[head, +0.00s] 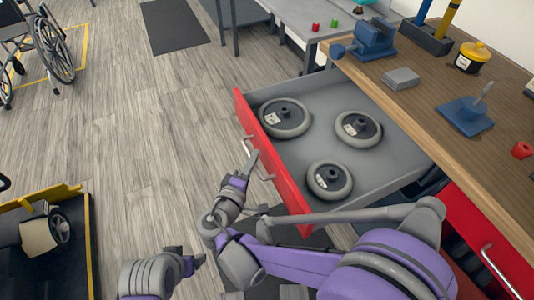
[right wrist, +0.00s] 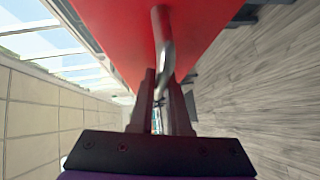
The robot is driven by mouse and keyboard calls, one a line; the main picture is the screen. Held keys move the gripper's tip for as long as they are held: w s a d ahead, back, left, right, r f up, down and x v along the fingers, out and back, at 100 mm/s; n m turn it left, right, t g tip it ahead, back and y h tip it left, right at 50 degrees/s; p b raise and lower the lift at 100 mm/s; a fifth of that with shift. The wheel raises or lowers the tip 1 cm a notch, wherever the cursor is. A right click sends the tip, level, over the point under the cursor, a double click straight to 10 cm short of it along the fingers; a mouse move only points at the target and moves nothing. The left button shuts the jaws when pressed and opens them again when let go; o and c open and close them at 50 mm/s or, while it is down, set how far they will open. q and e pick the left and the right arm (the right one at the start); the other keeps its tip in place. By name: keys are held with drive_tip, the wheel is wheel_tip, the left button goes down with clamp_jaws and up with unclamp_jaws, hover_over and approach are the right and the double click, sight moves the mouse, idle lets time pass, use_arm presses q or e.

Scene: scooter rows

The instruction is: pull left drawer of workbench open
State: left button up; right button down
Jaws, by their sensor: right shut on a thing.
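The left drawer (head: 272,160) of the workbench (head: 455,135) stands pulled out, its red front towards the open floor. Three grey caster wheels lie in its grey tray. My right gripper (head: 251,163) is at the drawer's metal bar handle (head: 268,177). In the right wrist view, the handle (right wrist: 163,40) runs between the two fingers of my right gripper (right wrist: 160,85), which are shut on it, against the red drawer front (right wrist: 120,30). My left gripper (head: 193,262) is low in the head view, away from the drawer; its finger opening is unclear.
A blue vise (head: 372,40), a grey block, a yellow-lidded tub and a blue stand are on the benchtop. Another red drawer with a handle (head: 498,272) is at lower right. A black cart (head: 60,250) stands at lower left, a wheelchair (head: 45,45) at upper left. Wooden floor between is clear.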

use_arm(q)
drive_tip(key=shift+s+a+r, duration=0.1)
drive_tip(key=shift+s+a, duration=0.05)
drive_tip(key=shift+a, duration=0.15)
use_arm(e)
drive_tip(key=shift+s+a, duration=0.2)
drive_tip(key=shift+a, duration=0.35)
drive_tip(key=shift+s+a, duration=0.2)
drive_tip(key=shift+a, duration=0.3)
drive_tip(key=c, duration=0.9)
unclamp_jaws()
